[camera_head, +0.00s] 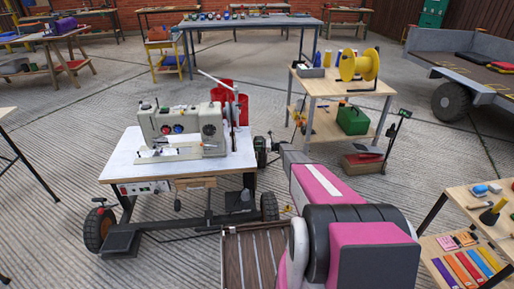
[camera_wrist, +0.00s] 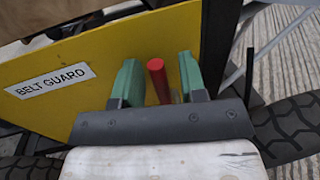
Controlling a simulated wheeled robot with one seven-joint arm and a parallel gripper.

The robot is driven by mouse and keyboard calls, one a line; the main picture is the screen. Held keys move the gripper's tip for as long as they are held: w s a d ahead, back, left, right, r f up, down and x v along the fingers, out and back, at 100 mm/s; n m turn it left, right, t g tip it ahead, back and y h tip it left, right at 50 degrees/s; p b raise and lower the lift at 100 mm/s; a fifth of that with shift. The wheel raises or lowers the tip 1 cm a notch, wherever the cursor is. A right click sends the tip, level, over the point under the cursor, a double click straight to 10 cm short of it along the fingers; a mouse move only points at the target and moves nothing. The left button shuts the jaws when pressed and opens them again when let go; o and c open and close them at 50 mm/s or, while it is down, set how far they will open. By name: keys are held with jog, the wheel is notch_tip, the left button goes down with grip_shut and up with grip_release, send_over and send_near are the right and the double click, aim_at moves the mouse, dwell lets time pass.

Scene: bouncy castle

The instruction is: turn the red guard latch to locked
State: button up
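The red guard latch (camera_wrist: 158,80) shows in the wrist view as a short red rod with a rounded end, against the yellow belt guard (camera_wrist: 60,60). A white "BELT GUARD" label (camera_wrist: 50,81) is on the guard. My gripper (camera_wrist: 158,78) is open, with one green finger on each side of the red latch. A narrow gap shows between the latch and each finger. The latch's lower end is partly hidden by my gripper.
A sewing machine (camera_head: 185,128) stands on a wheeled white-topped table (camera_head: 122,160), left of my arm. A wooden table (camera_head: 318,85) with a yellow reel (camera_head: 360,65) is behind. Another table (camera_head: 465,235) is at the right. Black tyres (camera_wrist: 290,130) flank my gripper in the wrist view.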

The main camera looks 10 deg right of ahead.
grip_shut()
jog(key=shift+w+n, duration=0.1)
jog(key=shift+n, duration=0.2)
jog(key=n, duration=0.3)
jog(key=shift+n+y, duration=0.4)
jog(key=n+y, duration=0.1)
jog(key=n, duration=0.4)
jog(key=shift+f+g, duration=0.1)
jog(key=shift+g, duration=0.2)
jog(key=n, duration=0.2)
jog(key=n+g, duration=0.1)
jog(key=n, duration=0.3)
jog(key=shift+s+f+y, duration=0.2)
jog(key=shift+s+y, duration=0.05)
jog(key=shift+y, duration=0.15)
jog(key=shift+s+f+n+g, duration=0.1)
jog(key=shift+n+g, duration=0.35)
jog(key=shift+n, duration=0.7)
jog(key=shift+s+n+g, duration=0.1)
jog(key=shift+n+g, duration=0.35)
jog(key=shift+n, duration=0.7)
